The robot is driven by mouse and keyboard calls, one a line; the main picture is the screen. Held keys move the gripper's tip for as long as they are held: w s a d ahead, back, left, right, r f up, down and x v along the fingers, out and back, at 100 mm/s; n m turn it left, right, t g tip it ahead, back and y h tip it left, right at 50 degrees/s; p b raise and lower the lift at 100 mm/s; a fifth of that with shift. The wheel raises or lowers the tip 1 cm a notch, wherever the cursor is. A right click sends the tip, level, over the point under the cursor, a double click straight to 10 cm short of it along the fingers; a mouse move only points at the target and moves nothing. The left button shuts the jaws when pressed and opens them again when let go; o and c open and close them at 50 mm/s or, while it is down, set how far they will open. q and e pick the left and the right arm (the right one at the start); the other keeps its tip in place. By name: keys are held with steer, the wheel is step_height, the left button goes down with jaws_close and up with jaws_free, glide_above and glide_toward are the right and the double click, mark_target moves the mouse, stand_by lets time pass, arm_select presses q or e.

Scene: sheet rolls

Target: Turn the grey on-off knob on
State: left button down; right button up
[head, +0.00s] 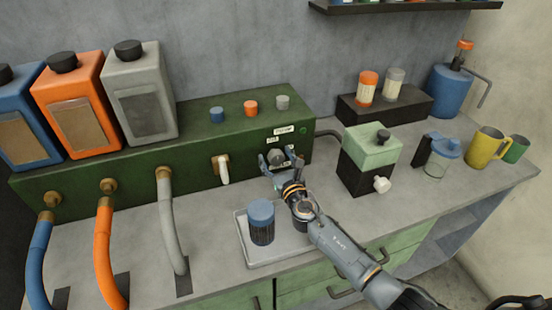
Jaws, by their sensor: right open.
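The grey on-off knob (289,153) appears on the front face of the green machine (200,150), near its right end below small white labels. My right gripper (280,159) is open in front of the machine, with its fingers spread around the knob's position. The fingers partly hide the knob, so I cannot tell whether they touch it or which way it points. A small green light (303,130) shows on the panel right of the labels. My left gripper is not in view.
A white spout (223,169) projects left of my gripper. A green-and-black grinder (370,155) stands close on the right. Blue, orange and grey hoses run at the left.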

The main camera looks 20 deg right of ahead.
steer(key=c, duration=1.2)
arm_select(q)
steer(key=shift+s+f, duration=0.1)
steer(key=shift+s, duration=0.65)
